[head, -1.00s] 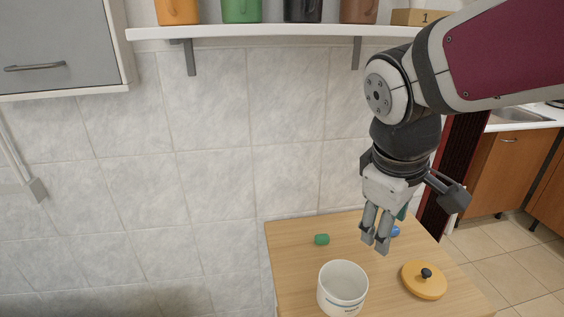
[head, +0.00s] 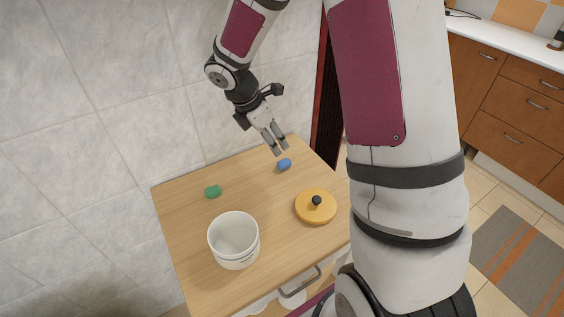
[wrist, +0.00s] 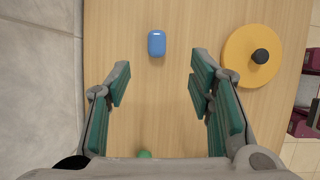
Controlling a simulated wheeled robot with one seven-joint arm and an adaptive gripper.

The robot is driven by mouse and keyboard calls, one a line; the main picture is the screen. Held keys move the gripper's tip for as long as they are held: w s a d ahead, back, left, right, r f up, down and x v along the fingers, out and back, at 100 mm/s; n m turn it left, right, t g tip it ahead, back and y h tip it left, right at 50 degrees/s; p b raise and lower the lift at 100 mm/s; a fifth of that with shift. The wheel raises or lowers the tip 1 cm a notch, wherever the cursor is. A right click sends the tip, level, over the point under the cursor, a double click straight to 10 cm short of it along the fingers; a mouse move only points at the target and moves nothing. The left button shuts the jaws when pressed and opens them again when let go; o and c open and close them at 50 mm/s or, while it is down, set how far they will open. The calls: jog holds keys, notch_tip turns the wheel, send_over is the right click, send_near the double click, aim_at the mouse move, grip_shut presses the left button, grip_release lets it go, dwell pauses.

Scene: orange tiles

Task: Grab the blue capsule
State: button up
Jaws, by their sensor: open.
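The blue capsule (head: 284,164) lies on the wooden table near its far right edge. In the wrist view the blue capsule (wrist: 157,43) is ahead of the fingertips, between their lines and apart from both. My gripper (head: 277,152) is just above and beside the capsule in the head view, pointing down. In the wrist view my gripper (wrist: 160,75) is open and empty, with green-padded fingers on both sides.
A green capsule (head: 213,191) lies at the table's left, and its edge shows at the bottom of the wrist view (wrist: 144,154). A white pot (head: 234,240) stands in front. A yellow lid with a dark knob (head: 316,206) lies right. A tiled wall (head: 120,80) is behind the table (head: 180,215).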

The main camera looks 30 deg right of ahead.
send_over(284, 161)
jog(key=a, duration=0.3)
jog(key=f, duration=0.5)
jog(key=shift+s+d+f, duration=0.1)
jog(key=shift+s+d, duration=0.15)
jog(key=shift+s, duration=0.15)
jog(key=shift+w+x, duration=0.15)
jog(key=shift+x, duration=1.15)
jog(key=shift+w+x, duration=0.15)
jog(key=shift+x, duration=1.15)
jog(key=c, duration=1)
